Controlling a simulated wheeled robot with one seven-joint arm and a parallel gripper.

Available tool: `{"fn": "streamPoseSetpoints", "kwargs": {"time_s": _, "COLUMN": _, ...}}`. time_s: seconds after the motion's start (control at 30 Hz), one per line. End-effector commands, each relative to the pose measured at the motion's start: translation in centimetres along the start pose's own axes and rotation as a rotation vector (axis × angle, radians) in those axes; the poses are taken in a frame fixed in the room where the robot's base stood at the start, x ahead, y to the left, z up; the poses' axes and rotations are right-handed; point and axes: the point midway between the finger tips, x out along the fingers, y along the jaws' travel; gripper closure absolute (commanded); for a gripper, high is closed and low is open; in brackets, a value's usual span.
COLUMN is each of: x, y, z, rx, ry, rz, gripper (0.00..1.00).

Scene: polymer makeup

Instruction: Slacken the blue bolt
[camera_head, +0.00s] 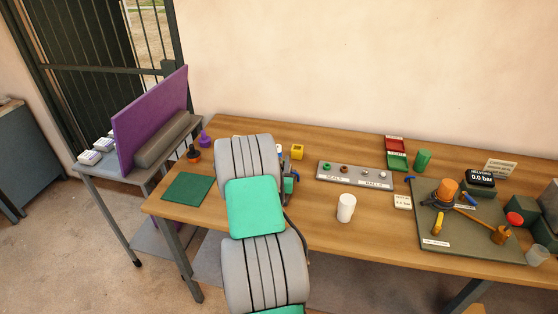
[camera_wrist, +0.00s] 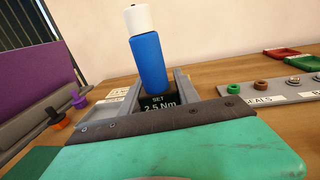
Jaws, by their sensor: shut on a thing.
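My gripper (camera_wrist: 155,95) is shut on a tool with a dark body reading "SET 2.5 Nm" (camera_wrist: 158,103). A blue cylinder (camera_wrist: 149,62) with a white end rises from this body in the wrist view. In the head view my arm hides most of the gripper, and part of the held tool (camera_head: 289,184) shows at its right. A small blue piece (camera_head: 462,196) shows on the assembly with an orange cylinder (camera_head: 446,190) at the right; it is too small to tell if it is the blue bolt. The gripper is well left of this assembly.
A white cup (camera_head: 346,208) stands mid-table, near a grey parts rail (camera_head: 355,176). Red (camera_head: 395,144) and green (camera_head: 398,161) trays lie behind. A red button box (camera_head: 515,219) stands right. A green mat (camera_head: 188,187) lies left. The front table strip right of the cup is clear.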

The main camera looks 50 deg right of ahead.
Motion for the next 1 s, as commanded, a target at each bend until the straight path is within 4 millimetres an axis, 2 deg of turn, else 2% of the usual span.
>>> {"fn": "streamPoseSetpoints", "kwargs": {"time_s": 0.2, "x": 0.0, "y": 0.0, "z": 0.1, "rx": 0.000, "ry": -0.002, "rz": 0.000, "gripper": 1.00}}
{"fn": "streamPoseSetpoints", "kwargs": {"time_s": 0.23, "x": 0.0, "y": 0.0, "z": 0.1, "rx": 0.000, "ry": -0.002, "rz": 0.000, "gripper": 0.60}}
{"fn": "streamPoseSetpoints", "kwargs": {"time_s": 0.5, "x": 0.0, "y": 0.0, "z": 0.0, "rx": 0.000, "ry": -0.001, "rz": 0.000, "gripper": 0.38}}
{"fn": "streamPoseSetpoints", "kwargs": {"time_s": 0.8, "x": -0.3, "y": 0.0, "z": -0.2, "rx": 0.001, "ry": 0.001, "rz": 0.001, "gripper": 0.37}}
{"fn": "streamPoseSetpoints", "kwargs": {"time_s": 0.87, "x": -0.9, "y": 0.1, "z": -0.3, "rx": -0.001, "ry": 0.000, "rz": 0.002, "gripper": 0.37}}
{"fn": "streamPoseSetpoints", "kwargs": {"time_s": 1.0, "x": -3.6, "y": 0.2, "z": -0.6, "rx": 0.000, "ry": -0.001, "rz": 0.004, "gripper": 0.37}}
